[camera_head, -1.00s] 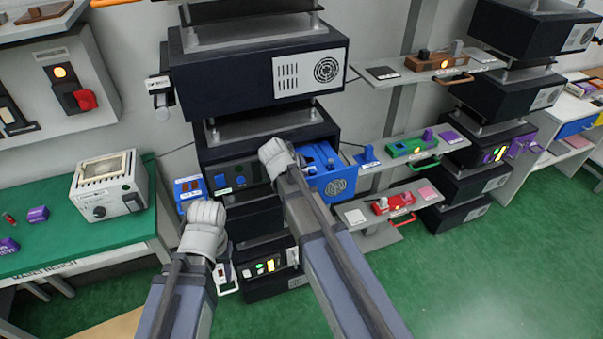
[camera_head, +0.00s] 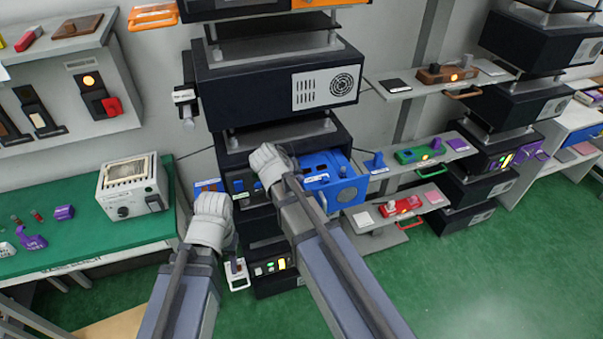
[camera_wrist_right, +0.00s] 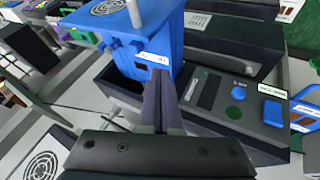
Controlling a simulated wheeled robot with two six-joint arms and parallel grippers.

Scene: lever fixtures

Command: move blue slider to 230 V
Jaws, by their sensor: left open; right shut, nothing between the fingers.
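A blue unit (camera_head: 347,190) juts out of the dark rack in the head view. In the right wrist view its blue face (camera_wrist_right: 125,62) carries small blue knobs, a white label and a dark window. I cannot tell which part is the slider, and I cannot read a 230 V mark. My right gripper (camera_head: 268,160) is at the left side of the blue unit. In the wrist view its fingers (camera_wrist_right: 160,82) are shut and empty, close in front of the blue face; contact is unclear. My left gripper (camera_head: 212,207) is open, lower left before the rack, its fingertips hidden.
Shelves with a green unit (camera_head: 420,153) and a red unit (camera_head: 400,205) stand right of the rack. A green bench (camera_head: 80,245) is at left. Green floor is clear at lower right.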

